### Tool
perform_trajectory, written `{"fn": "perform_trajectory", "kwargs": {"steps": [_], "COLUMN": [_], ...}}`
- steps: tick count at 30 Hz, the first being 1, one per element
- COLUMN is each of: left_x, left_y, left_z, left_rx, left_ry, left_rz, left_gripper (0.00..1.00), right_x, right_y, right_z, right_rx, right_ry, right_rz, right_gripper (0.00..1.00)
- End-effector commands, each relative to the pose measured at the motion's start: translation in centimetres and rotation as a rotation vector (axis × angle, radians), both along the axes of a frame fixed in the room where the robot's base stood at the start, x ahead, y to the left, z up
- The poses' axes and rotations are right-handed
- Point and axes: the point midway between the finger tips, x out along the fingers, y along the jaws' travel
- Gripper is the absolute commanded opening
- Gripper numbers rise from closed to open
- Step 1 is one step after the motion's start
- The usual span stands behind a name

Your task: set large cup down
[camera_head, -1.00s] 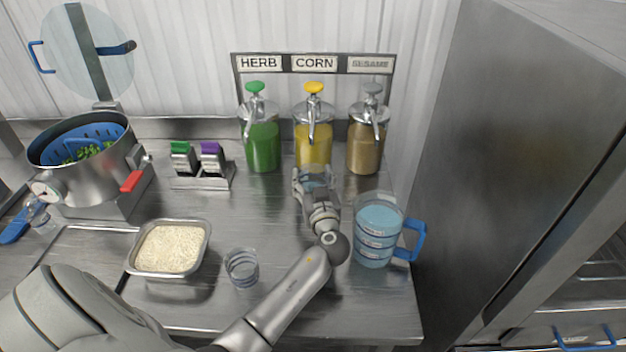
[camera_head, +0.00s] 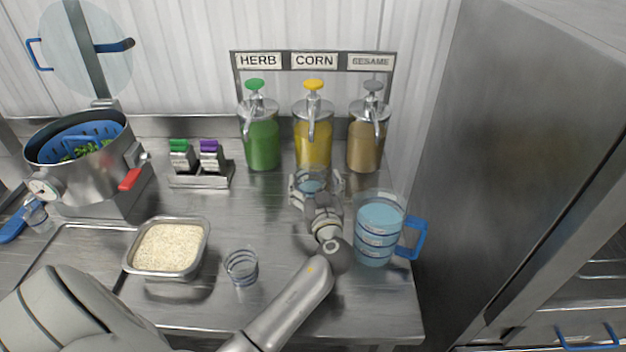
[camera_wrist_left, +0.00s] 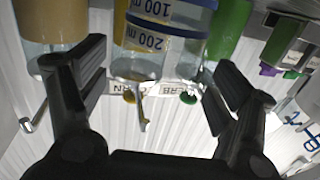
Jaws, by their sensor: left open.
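The large cup (camera_head: 313,185) is clear, with a bluish tint, and stands in front of the yellow corn dispenser (camera_head: 313,145). My left gripper (camera_head: 317,190) is open, with one finger on each side of the cup. In the left wrist view, gaps show between the fingers (camera_wrist_left: 155,85) and the cup. The gripper and wrist hide the cup's lower part in the head view. My right gripper is not in view.
A blue-handled pitcher (camera_head: 378,235) stands right of my wrist. A small clear cup (camera_head: 241,267) and a rice tray (camera_head: 132,262) are at the front left. Green herb (camera_head: 262,145) and brown sesame (camera_head: 366,147) dispensers flank the corn. A steamer pot (camera_head: 85,170) stands at left.

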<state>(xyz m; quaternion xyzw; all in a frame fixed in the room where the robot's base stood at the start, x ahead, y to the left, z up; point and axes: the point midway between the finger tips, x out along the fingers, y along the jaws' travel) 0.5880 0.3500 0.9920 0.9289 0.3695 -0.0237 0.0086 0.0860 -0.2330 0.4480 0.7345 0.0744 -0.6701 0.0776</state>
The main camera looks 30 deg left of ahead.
Motion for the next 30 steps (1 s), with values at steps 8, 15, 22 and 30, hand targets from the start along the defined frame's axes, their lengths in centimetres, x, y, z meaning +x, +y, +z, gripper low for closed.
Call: {"fn": "perform_trajectory", "kwargs": {"steps": [8, 15, 22, 30], "left_x": [-2.8, -3.6, -3.6, -3.6], "left_y": [-2.7, -3.4, -3.4, -3.4], "left_z": [-0.1, 0.2, 0.3, 0.4], "left_rx": [-0.001, -0.001, 0.0, 0.0], "left_ry": [0.0, -0.001, 0.0, 0.0], "left_rz": [-0.001, 0.001, 0.001, 0.0], "left_gripper": [0.84, 0.84, 0.84, 0.84], "right_x": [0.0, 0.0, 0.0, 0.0], "right_y": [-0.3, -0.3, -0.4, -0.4], "right_z": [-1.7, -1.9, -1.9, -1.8], "right_rx": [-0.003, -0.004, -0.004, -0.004], "right_ry": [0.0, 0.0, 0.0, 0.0], "right_rz": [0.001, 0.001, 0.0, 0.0], "right_gripper": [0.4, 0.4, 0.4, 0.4]}}
